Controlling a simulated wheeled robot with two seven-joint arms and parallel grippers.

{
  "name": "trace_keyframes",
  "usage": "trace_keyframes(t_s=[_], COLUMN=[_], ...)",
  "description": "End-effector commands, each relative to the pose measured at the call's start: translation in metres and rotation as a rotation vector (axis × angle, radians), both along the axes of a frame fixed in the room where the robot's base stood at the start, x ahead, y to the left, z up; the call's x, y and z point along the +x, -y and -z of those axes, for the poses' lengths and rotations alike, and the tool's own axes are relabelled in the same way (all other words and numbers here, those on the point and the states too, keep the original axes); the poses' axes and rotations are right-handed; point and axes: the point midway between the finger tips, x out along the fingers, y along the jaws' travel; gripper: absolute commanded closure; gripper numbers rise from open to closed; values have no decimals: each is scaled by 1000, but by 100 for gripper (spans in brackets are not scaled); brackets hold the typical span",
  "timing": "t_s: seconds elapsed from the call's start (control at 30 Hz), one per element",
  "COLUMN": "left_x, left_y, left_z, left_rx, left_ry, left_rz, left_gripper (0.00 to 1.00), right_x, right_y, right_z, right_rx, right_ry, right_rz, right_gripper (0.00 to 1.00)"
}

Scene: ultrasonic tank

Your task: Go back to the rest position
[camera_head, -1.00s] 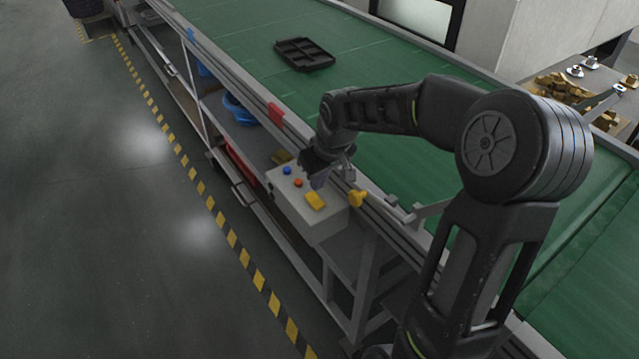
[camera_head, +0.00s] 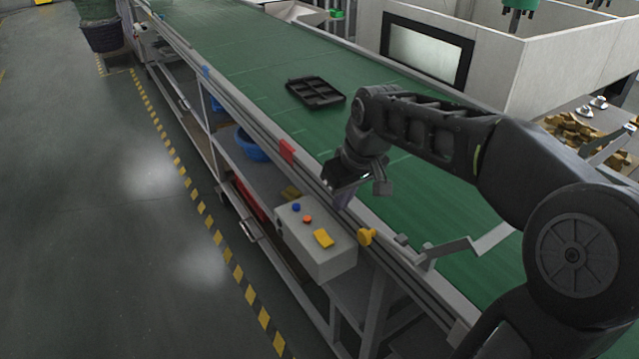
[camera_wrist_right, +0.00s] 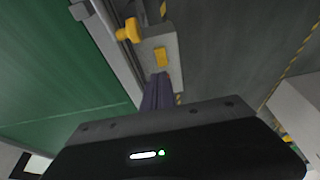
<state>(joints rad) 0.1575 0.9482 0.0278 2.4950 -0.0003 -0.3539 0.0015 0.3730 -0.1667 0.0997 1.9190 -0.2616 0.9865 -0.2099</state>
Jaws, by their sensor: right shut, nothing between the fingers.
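My right gripper (camera_head: 343,200) is above the near edge of the green conveyor (camera_head: 230,60), a little up and right of the grey control box (camera_head: 325,262). Its fingers are shut with nothing between them. In the right wrist view the dark fingers (camera_wrist_right: 157,92) point toward the control box (camera_wrist_right: 176,78), which shows its yellow button; they appear apart from it. My left gripper is in neither view.
A black divided tray (camera_head: 316,92) lies on the conveyor. A yellow knob (camera_head: 367,236) and a metal bracket (camera_head: 470,243) stick out along the conveyor's edge. Brass-coloured parts (camera_head: 572,132) lie at the right. The floor at the left is clear.

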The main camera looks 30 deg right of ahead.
Motion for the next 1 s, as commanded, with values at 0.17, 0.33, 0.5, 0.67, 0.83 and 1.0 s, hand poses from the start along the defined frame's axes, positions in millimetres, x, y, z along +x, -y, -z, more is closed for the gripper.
trace_keyframes(t_s=[0.17, 0.33, 0.5, 0.67, 0.83, 1.0], left_x=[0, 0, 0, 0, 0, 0], left_y=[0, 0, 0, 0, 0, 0], left_z=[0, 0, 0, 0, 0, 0], left_rx=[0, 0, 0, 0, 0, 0], left_ry=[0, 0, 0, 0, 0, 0], left_rz=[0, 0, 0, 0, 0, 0], left_gripper=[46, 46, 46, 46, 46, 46], right_x=[0, 10, 48, 89, 79, 17], right_y=[0, 2, -1, -50, -126, -200], right_z=[0, -3, -3, 84, 202, 303], right_rx=[0, -3, 16, 137, 265, 345], right_ry=[0, 44, 214, 295, 250, 117], right_rz=[0, 18, 70, 113, 152, 175], right_gripper=[100, 100, 100, 100, 100, 100])
